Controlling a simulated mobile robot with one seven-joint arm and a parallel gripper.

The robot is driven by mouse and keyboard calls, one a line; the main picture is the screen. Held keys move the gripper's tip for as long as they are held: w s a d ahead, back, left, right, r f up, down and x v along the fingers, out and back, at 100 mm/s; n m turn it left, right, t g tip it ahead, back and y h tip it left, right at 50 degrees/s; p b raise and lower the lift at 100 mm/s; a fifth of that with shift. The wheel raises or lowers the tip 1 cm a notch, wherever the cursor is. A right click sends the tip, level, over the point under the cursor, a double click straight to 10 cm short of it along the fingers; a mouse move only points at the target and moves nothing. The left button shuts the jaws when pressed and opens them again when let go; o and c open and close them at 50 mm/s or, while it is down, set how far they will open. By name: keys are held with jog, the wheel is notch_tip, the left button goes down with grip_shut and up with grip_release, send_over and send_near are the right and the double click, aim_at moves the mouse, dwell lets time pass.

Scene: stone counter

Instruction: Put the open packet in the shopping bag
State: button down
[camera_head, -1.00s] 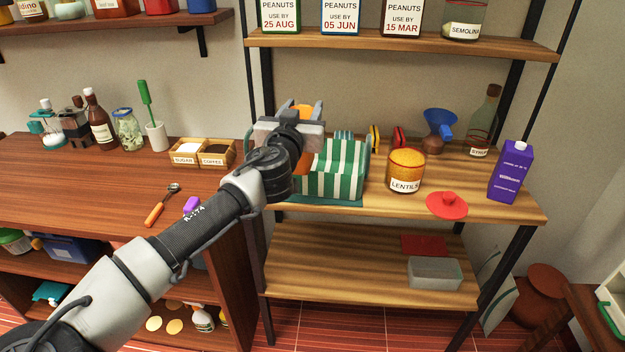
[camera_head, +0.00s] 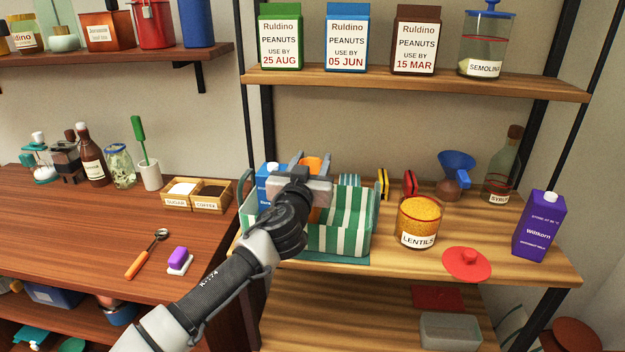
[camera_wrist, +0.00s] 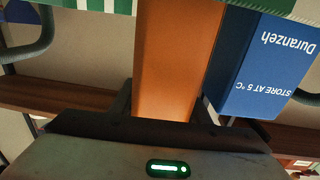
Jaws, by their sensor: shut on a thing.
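The shopping bag (camera_head: 350,228) is green-and-white striped and stands open on the wooden shelf; its striped edge also shows at the top of the wrist view (camera_wrist: 100,5). My gripper (camera_head: 311,170) is at the bag's left half, shut on an orange packet (camera_wrist: 175,60). The packet's orange top shows between the fingers in the head view (camera_head: 312,162), and it looks at least partly inside the bag. Its lower end and whether it touches the bag's bottom are hidden. I cannot see whether its top is open.
A blue carton (camera_wrist: 262,65) marked Duranzeh stands close beside the packet, at the bag's left end in the head view (camera_head: 264,182). A lentils jar (camera_head: 419,221), red lid (camera_head: 466,262) and purple carton (camera_head: 539,225) stand right of the bag. A shelf of peanut packets (camera_head: 346,40) is above.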

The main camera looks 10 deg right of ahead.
aim_at(313, 172)
jog(key=shift+f+b, duration=0.3)
jog(key=shift+f, duration=1.3)
jog(key=shift+f, duration=0.2)
jog(key=c, duration=1.3)
grip_release()
jog(key=shift+r, duration=0.3)
jog(key=p+v, duration=0.1)
jog(key=v, duration=1.1)
jog(key=shift+f, duration=0.15)
